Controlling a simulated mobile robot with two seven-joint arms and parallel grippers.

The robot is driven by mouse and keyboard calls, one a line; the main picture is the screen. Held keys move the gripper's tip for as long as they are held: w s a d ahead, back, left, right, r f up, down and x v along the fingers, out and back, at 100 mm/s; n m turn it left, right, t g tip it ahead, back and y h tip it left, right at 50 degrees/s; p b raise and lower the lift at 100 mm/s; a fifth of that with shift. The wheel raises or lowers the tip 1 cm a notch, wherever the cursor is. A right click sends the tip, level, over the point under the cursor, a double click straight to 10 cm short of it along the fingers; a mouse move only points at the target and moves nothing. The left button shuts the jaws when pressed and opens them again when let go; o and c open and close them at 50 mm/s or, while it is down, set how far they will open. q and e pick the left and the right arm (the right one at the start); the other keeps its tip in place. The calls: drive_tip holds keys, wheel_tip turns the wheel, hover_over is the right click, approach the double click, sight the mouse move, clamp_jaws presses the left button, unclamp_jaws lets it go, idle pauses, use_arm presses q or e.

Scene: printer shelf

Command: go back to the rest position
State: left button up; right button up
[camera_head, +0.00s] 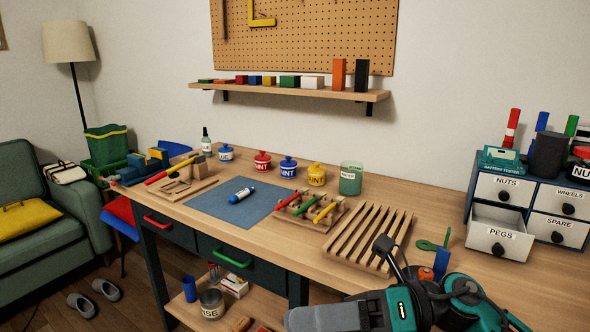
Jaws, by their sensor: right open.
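My right gripper (412,258) is at the lower right, on the arm that comes in from the bottom right. It is open, beside the right end of the slatted wooden rack (368,237), and I see nothing held in it. A green tool (432,243) and a blue piece (441,263) show just beyond it, partly hidden by my arm. My left gripper is not in view.
The workbench holds a blue mat (232,208) with a blue-and-white tube (242,195), several small pots, and a peg rack (308,211). A drawer cabinet (549,205) stands at right, its PEGS drawer (498,234) pulled out. A wall shelf (290,91) is above.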

drive_tip(key=w+d+f+m+t+h+p, duration=0.2)
drive_tip(key=w+d+f+m+t+h, duration=0.15)
drive_tip(key=m+t, duration=0.9)
drive_tip(key=w+d+f+m+t+h+p, duration=0.1)
drive_tip(key=w+d+f+m+t+h, duration=0.25)
drive_tip(key=m+t, duration=0.9)
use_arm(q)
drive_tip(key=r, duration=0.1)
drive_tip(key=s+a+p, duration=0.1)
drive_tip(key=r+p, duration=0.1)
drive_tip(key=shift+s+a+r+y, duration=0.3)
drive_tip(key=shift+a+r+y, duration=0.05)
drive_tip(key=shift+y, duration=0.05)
use_arm(e)
drive_tip(key=s+d+f+m+g+h, duration=0.4)
drive_tip(key=s+f+m+g, duration=0.1)
drive_tip(key=f+m, duration=0.4)
drive_tip(key=s+d+f+m+g+h, duration=0.4)
drive_tip(key=s+f+m+g+h, duration=0.1)
drive_tip(key=f+m, duration=0.4)
drive_tip(key=s+f+g, duration=0.1)
drive_tip(key=s+f, duration=0.1)
drive_tip(key=shift+s+d+g, duration=0.3)
drive_tip(key=shift+s+d, duration=0.05)
drive_tip(key=shift+s, duration=0.05)
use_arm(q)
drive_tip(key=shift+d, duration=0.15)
use_arm(e)
drive_tip(key=shift+r, duration=0.1)
